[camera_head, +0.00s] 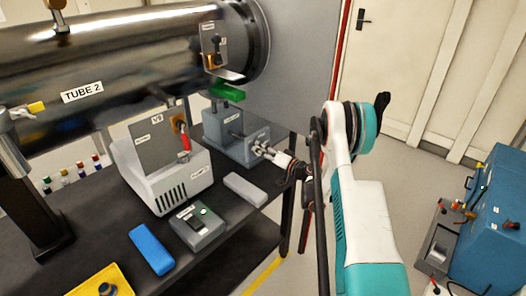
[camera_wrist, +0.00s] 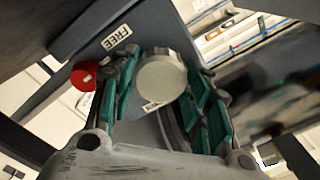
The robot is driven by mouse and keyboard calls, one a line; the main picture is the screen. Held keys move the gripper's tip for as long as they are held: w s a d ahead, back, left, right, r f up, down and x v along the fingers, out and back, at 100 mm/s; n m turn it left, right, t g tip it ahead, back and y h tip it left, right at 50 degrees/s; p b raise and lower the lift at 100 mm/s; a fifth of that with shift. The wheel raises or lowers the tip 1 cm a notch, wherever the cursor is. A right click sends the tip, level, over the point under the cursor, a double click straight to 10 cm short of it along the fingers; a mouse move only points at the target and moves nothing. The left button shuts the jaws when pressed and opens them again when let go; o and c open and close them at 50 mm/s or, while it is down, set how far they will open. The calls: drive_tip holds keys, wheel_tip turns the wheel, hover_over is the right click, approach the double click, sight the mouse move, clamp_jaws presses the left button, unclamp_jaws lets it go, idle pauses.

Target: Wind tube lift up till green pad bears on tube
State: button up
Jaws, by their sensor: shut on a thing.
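The large dark metal tube (camera_head: 125,60), labelled TUBE 2, runs across the upper left of the head view. The green pad (camera_head: 228,92) is just under its right end, above the blue-grey tube lift (camera_head: 225,128) on the black bench. I cannot tell whether the pad touches the tube. My gripper (camera_head: 266,152) is at the lift's right-hand side. In the wrist view, my gripper (camera_wrist: 163,90) is shut on a round pale grey knob (camera_wrist: 162,78), between its green-padded fingers. Behind it is the lift's face with a FREE label (camera_wrist: 116,37).
A red knob (camera_wrist: 83,77) is beside the left finger. On the bench (camera_head: 95,215) stand a white-grey controller box (camera_head: 165,180), a small grey box (camera_head: 198,228), a blue block (camera_head: 151,249) and a yellow tray (camera_head: 85,283). A blue machine (camera_head: 490,220) stands on the floor at right.

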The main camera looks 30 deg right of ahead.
drive_tip(key=shift+n, duration=0.5)
drive_tip(key=o, duration=1.1)
drive_tip(key=shift+c, duration=0.2)
drive_tip(key=shift+v, duration=3.8)
